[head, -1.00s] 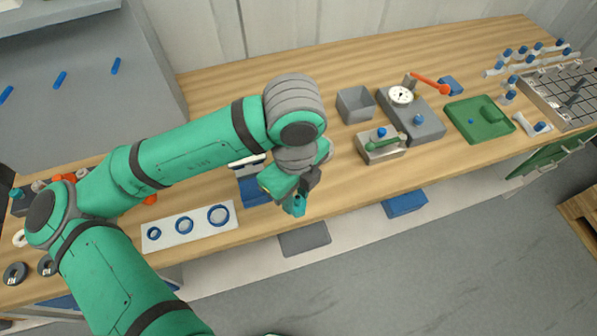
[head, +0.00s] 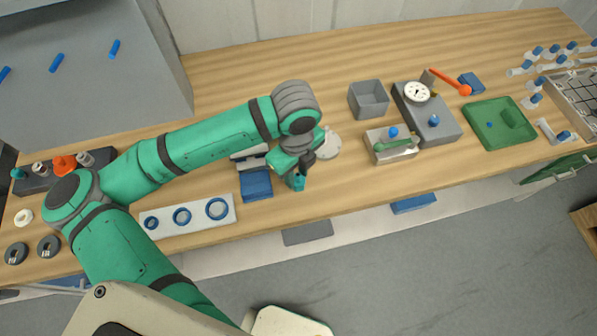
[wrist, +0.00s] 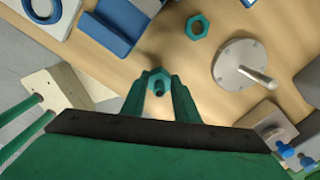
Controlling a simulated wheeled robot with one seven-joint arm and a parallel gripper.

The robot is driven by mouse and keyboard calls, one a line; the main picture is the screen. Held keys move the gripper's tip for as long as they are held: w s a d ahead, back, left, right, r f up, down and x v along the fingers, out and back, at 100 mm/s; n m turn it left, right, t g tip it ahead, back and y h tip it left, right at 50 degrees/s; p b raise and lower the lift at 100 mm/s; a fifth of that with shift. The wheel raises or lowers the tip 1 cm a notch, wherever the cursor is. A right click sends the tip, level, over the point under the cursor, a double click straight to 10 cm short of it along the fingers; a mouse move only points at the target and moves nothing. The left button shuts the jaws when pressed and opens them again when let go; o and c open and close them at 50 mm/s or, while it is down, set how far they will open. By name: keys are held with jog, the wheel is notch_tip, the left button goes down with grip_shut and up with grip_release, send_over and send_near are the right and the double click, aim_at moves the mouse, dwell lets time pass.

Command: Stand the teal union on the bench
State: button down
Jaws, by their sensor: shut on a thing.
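My gripper (head: 303,166) is over the front part of the wooden bench (head: 300,60), pointing down. It is shut on the teal union (head: 297,183), which sticks out below the fingers. In the wrist view the union (wrist: 156,79) sits between the two fingertips, its hexagonal end and dark bore facing the camera. It looks roughly upright. Whether its lower end touches the bench I cannot tell. A separate teal hexagonal ring (wrist: 197,27) lies on the bench just beyond it in the wrist view.
A round metal disc with a pin (wrist: 238,62) stands right of the union. A blue block (head: 256,185) and a white plate with blue rings (head: 187,217) are to the left. A grey bin (head: 368,99) and a valve block (head: 390,145) are to the right.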

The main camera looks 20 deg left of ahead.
aim_at(296, 175)
jog(key=shift+s+d+f, duration=0.1)
jog(key=shift+f, duration=0.35)
jog(key=shift+s, duration=0.15)
jog(key=shift+s, duration=0.1)
jog(key=shift+f, duration=0.1)
jog(key=shift+f, duration=0.15)
jog(key=c, duration=1.4)
grip_release()
jog(key=shift+w, duration=0.2)
jog(key=shift+s, duration=0.1)
notch_tip(296, 175, up, 12)
jog(key=shift+r, duration=0.25)
